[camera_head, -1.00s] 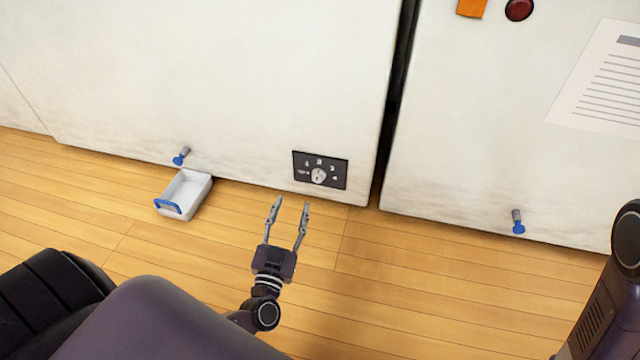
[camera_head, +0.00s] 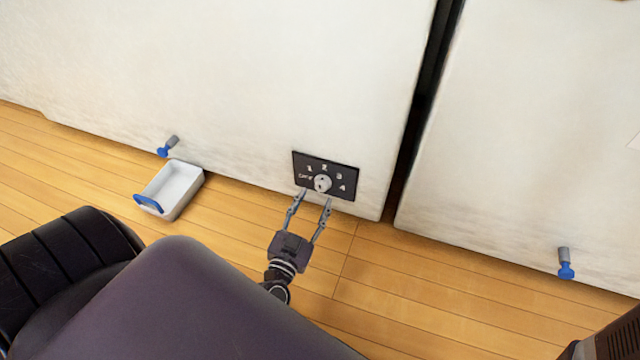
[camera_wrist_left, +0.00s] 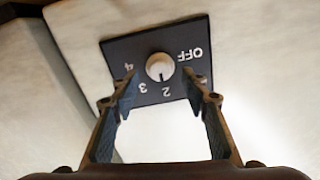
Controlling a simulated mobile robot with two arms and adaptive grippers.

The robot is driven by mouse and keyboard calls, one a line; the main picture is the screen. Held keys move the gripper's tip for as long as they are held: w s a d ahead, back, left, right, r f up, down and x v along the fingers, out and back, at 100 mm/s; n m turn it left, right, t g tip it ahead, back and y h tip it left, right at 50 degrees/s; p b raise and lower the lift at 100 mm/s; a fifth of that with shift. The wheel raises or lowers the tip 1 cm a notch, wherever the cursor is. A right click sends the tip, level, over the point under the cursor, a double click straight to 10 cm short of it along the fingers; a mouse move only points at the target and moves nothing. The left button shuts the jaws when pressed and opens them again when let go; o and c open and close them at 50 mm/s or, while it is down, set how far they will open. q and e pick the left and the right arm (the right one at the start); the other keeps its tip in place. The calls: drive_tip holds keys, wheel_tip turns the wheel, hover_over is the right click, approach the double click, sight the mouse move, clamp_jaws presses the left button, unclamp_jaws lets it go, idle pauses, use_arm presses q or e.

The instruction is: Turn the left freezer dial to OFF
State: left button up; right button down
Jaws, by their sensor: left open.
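The left freezer dial is a round pale knob (camera_head: 322,183) on a dark panel (camera_head: 345,173) low on the left freezer's white front. The panel is marked OFF and 1 to 4. In the left wrist view the knob (camera_wrist_left: 159,67) appears upside down, its dark mark pointing near the 2; the 1 is hidden by a finger. My left gripper (camera_head: 316,197) is open and empty, with its tips at the panel's lower edge. In the wrist view its fingers (camera_wrist_left: 159,82) appear on either side of the knob; contact cannot be told. My right gripper is out of view.
A white tray with a blue handle (camera_head: 189,174) sits on the wooden floor to the left, below a blue-tipped drain spout (camera_head: 167,147). A second freezer (camera_head: 520,120) stands to the right across a dark gap, with another blue-tipped spout (camera_head: 565,263).

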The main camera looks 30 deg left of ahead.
sight(320, 189)
use_arm(q)
drive_tip(key=shift+b+x, duration=0.8)
drive_tip(key=shift+x, duration=1.3)
drive_tip(key=shift+c, duration=0.7)
drive_tip(key=shift+a+r, duration=0.1)
clamp_jaws()
